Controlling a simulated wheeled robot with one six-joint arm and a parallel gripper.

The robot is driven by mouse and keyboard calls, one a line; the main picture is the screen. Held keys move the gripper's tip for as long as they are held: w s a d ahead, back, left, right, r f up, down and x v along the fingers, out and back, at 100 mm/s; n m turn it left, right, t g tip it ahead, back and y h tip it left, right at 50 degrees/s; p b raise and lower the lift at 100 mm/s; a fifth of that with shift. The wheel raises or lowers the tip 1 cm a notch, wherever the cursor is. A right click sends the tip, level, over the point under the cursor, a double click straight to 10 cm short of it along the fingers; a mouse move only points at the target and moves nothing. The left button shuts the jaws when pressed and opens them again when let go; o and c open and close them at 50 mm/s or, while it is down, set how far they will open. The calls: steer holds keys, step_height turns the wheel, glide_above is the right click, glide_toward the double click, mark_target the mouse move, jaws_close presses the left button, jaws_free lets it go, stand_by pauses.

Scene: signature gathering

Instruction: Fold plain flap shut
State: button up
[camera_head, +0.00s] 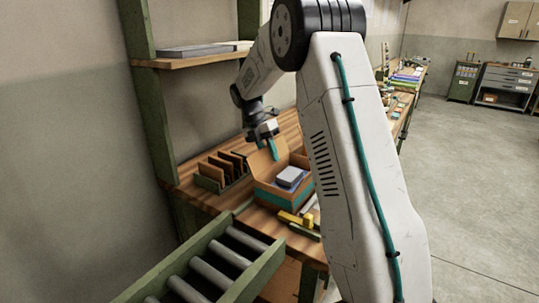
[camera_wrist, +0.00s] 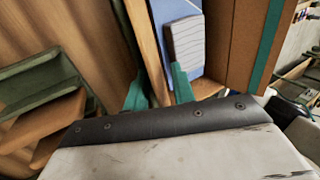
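An open cardboard box (camera_head: 265,186) with a teal band stands on the wooden bench, its flaps raised. A blue item and a pale stack (camera_head: 290,176) lie inside it; the stack (camera_wrist: 187,42) also shows in the wrist view. A flap with a teal stripe (camera_wrist: 243,45) stands on the right there. My gripper (camera_head: 272,150) is above the box's far left side, teal fingers pointing down. In the wrist view my gripper (camera_wrist: 158,90) has its fingers apart, with a plain brown panel edge (camera_wrist: 148,45) between them. Whether either finger touches it, I cannot tell.
A green rack (camera_head: 211,178) with upright brown dividers stands left of the box. Yellow blocks (camera_head: 291,218) lie at the bench's front edge. A roller conveyor (camera_head: 205,262) is in the foreground. A shelf (camera_head: 180,61) hangs above the bench. My arm hides part of the bench's right side.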

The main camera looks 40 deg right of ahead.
mark_target(273, 163)
jaws_close()
steer(key=shift+s, duration=0.1)
steer(key=t, duration=0.1)
steer(key=s+t+y, duration=0.1)
steer(key=t, duration=0.2)
steer(key=shift+s+d+r+t+y, duration=0.2)
steer(key=shift+d+t+y, duration=0.1)
steer(key=shift+y, duration=0.1)
steer(key=shift+s+d+t+y, duration=0.1)
steer(key=shift+s+t+y, duration=0.1)
steer(key=shift+t, duration=0.4)
steer(key=shift+s+d+t+y, duration=0.1)
steer(key=shift+s+t+y, duration=0.1)
steer(key=shift+t, duration=0.4)
steer(key=shift+s+f+t+y, duration=0.15)
steer(key=shift+t+y, duration=0.1)
steer(key=shift+t, duration=0.4)
steer(key=shift+s+f+t+y, duration=0.15)
steer(key=shift+t+y, duration=0.1)
steer(key=shift+t, duration=0.4)
